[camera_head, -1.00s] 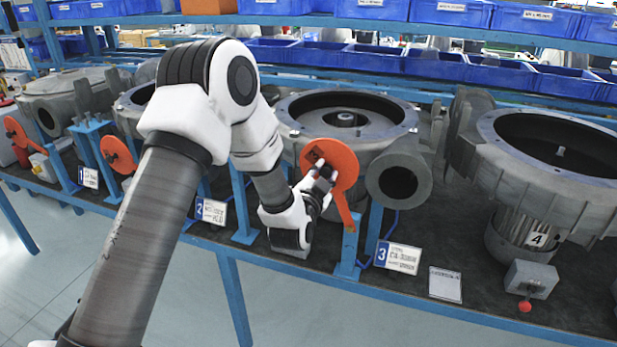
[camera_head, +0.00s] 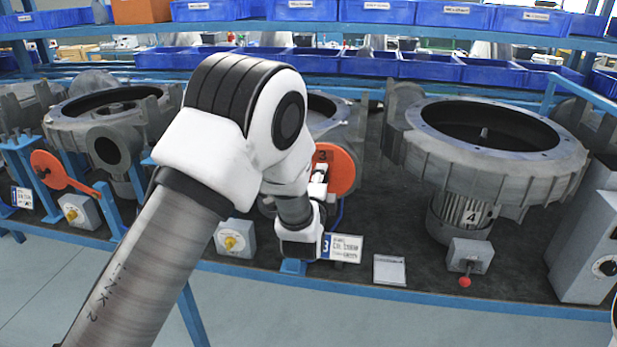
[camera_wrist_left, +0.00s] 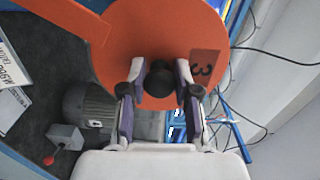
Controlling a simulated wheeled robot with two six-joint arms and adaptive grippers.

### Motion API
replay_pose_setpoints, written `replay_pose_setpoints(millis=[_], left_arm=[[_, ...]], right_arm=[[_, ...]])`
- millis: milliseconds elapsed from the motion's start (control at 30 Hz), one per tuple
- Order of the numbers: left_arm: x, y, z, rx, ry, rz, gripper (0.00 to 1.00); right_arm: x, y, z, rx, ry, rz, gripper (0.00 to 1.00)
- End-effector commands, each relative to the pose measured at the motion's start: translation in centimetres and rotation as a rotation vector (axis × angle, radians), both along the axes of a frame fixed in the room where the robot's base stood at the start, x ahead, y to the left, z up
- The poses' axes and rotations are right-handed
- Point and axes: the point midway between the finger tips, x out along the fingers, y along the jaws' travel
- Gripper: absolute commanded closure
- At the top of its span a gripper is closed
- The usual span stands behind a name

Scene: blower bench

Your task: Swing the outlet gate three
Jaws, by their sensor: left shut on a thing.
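Outlet gate three is an orange disc (camera_head: 343,172) marked 3 in the head view, standing at blower three (camera_head: 330,118). It lies in front of where the blower's outlet opens, and no dark opening shows there. My left gripper (camera_head: 320,185) is at the disc's front face, partly hidden by my own wrist. In the left wrist view the disc (camera_wrist_left: 130,40) fills the top, and its arm (camera_wrist_left: 65,15) runs to the upper left. My left gripper (camera_wrist_left: 159,85) is shut on the gate's black knob (camera_wrist_left: 159,78).
A sign numbered 3 (camera_head: 342,248) and a blank-looking card (camera_head: 389,270) stand at the bench's front edge. Blower four (camera_head: 490,150) and a grey box with a red knob (camera_head: 468,258) are to the right. Another orange gate (camera_head: 50,169) hangs open at left.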

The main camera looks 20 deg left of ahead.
Motion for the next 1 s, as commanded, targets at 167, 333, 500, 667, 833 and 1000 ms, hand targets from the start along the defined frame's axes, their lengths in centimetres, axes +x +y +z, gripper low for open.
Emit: replay_pose_setpoints(millis=[167,333,500,667,833,1000], left_arm=[[0.2,-1.0,-0.7,0.057,0.015,-0.001,1.0],[0.3,-1.3,-0.9,0.08,0.021,0.0,1.0],[0.3,-1.4,-1.0,0.085,0.024,-0.001,1.0],[0.3,-1.4,-1.1,0.084,0.026,-0.001,1.0],[0.2,-1.4,-1.1,0.083,0.026,-0.001,0.43],[0.3,-1.4,-1.0,0.083,0.023,0.0,0.43]], right_arm=[[0.0,0.0,-0.4,0.0,0.0,0.0,0.0],[0.0,0.0,-0.5,0.0,0.0,0.0,0.0],[0.0,0.0,-0.5,0.0,0.0,0.0,0.0],[0.0,0.0,-0.5,0.0,0.0,0.0,0.0],[0.0,0.0,-0.6,0.0,0.0,0.0,0.0],[0.0,0.0,-0.5,0.0,0.0,0.0,0.0]])
